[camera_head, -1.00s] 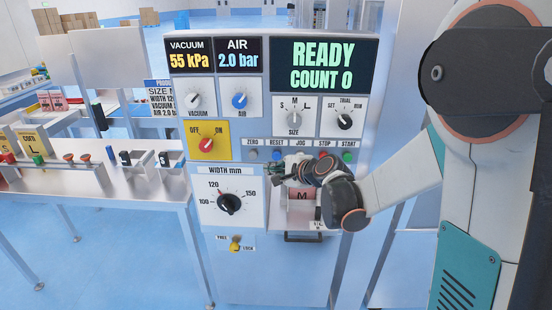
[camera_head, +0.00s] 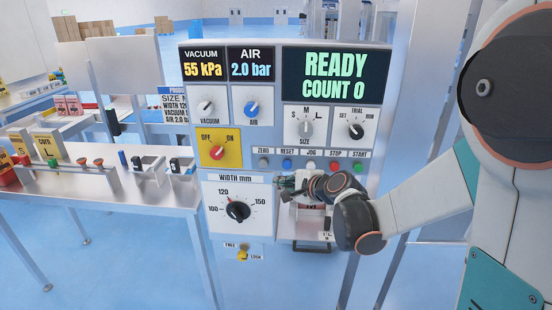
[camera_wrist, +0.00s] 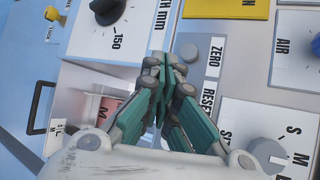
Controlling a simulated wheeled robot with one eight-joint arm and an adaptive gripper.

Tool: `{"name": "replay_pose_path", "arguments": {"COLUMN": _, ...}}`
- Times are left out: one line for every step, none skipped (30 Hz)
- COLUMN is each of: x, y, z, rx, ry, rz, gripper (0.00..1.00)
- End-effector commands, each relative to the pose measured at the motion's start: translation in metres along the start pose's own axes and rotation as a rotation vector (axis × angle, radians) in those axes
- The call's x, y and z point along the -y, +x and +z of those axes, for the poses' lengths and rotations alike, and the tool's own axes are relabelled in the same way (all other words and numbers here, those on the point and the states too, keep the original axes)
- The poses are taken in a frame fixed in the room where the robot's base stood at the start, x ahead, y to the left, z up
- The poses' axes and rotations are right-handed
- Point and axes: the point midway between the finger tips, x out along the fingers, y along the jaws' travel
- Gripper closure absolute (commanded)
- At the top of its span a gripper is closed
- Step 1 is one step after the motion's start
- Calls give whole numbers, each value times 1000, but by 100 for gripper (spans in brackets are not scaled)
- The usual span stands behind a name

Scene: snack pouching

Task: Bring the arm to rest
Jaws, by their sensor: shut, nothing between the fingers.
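My gripper (camera_head: 288,184) is in front of the machine's control panel (camera_head: 210,125), just below the row of push buttons and to the right of the width dial (camera_head: 238,211). In the wrist view, my gripper (camera_wrist: 163,62) has its teal fingers pressed together with nothing between them. Its tips lie between the width dial plate and the ZERO label (camera_wrist: 216,55). My wrist partly hides a recess with a pink M-marked item (camera_wrist: 92,107). Whether the fingertips touch the panel cannot be told.
The display (camera_head: 335,77) reads READY, COUNT 0. A drawer handle (camera_head: 305,247) sits below my wrist. A steel table (camera_head: 110,197) on the left holds small parts and boxes. The blue floor (camera_head: 140,265) in front of it is clear.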

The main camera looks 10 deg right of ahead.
Motion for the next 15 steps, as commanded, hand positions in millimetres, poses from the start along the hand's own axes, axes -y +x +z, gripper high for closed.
{"name": "replay_pose_path", "arguments": {"x": 0, "y": -3, "z": 3, "rx": -1, "ry": -16, "rz": 6, "gripper": 100}}
{"name": "replay_pose_path", "arguments": {"x": 0, "y": -6, "z": 5, "rx": -2, "ry": -33, "rz": 12, "gripper": 100}}
{"name": "replay_pose_path", "arguments": {"x": -1, "y": -10, "z": 8, "rx": -4, "ry": -64, "rz": 23, "gripper": 100}}
{"name": "replay_pose_path", "arguments": {"x": -1, "y": -15, "z": 12, "rx": -5, "ry": -92, "rz": 33, "gripper": 100}}
{"name": "replay_pose_path", "arguments": {"x": -2, "y": -20, "z": 15, "rx": -7, "ry": -126, "rz": 45, "gripper": 100}}
{"name": "replay_pose_path", "arguments": {"x": -4, "y": -28, "z": 20, "rx": -9, "ry": -177, "rz": 64, "gripper": 100}}
{"name": "replay_pose_path", "arguments": {"x": -5, "y": -35, "z": 24, "rx": -11, "ry": -217, "rz": 78, "gripper": 100}}
{"name": "replay_pose_path", "arguments": {"x": -6, "y": -42, "z": 28, "rx": -13, "ry": -261, "rz": 94, "gripper": 100}}
{"name": "replay_pose_path", "arguments": {"x": -10, "y": -51, "z": 34, "rx": -15, "ry": -320, "rz": 116, "gripper": 100}}
{"name": "replay_pose_path", "arguments": {"x": -12, "y": -58, "z": 37, "rx": -16, "ry": -366, "rz": 133, "gripper": 100}}
{"name": "replay_pose_path", "arguments": {"x": -14, "y": -65, "z": 41, "rx": -17, "ry": -410, "rz": 149, "gripper": 100}}
{"name": "replay_pose_path", "arguments": {"x": -18, "y": -75, "z": 45, "rx": -18, "ry": -469, "rz": 170, "gripper": 100}}
{"name": "replay_pose_path", "arguments": {"x": -20, "y": -82, "z": 48, "rx": -18, "ry": -512, "rz": 187, "gripper": 100}}
{"name": "replay_pose_path", "arguments": {"x": -23, "y": -90, "z": 51, "rx": -18, "ry": -556, "rz": 205, "gripper": 100}}
{"name": "replay_pose_path", "arguments": {"x": -28, "y": -100, "z": 54, "rx": -18, "ry": -614, "rz": 226, "gripper": 100}}
